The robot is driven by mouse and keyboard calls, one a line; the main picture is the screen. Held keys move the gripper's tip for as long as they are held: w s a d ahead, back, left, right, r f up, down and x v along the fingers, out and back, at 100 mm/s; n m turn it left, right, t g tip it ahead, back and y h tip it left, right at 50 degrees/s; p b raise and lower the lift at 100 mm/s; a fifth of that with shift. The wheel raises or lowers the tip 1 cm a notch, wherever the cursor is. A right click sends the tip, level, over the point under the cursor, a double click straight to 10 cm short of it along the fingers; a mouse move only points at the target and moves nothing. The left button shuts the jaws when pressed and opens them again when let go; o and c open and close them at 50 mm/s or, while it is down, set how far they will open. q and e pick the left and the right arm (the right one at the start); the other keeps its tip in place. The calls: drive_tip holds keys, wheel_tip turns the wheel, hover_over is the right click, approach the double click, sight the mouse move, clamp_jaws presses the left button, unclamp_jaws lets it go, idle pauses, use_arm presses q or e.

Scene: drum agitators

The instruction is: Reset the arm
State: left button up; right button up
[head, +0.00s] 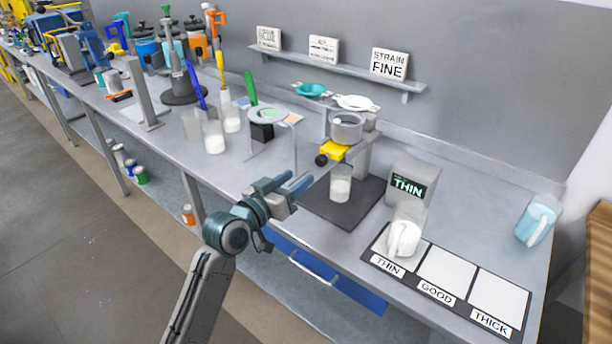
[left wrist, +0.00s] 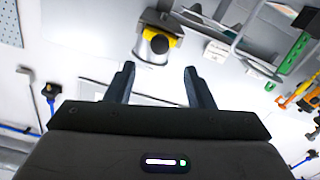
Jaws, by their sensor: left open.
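My left gripper (head: 290,185) is open and empty. In the head view it hangs over the front edge of the bench (head: 235,180), left of the dark mat (head: 342,212). In the left wrist view its two fingers (left wrist: 158,85) stand apart with nothing between them. My left arm comes up from the bottom of the head view and is bent at the elbow. My right gripper is not in view.
A clear cup (head: 341,184) stands on the mat under a yellow-valved viscosity cup (head: 345,130). A white pitcher (head: 404,238) stands on the THIN square, before the THIN display (head: 408,186). A blue pitcher (head: 537,222) stands far right. A blue drawer (head: 330,275) is below.

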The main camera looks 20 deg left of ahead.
use_arm(q)
drive_tip(key=shift+s+a, duration=0.1)
drive_tip(key=shift+s, duration=0.3)
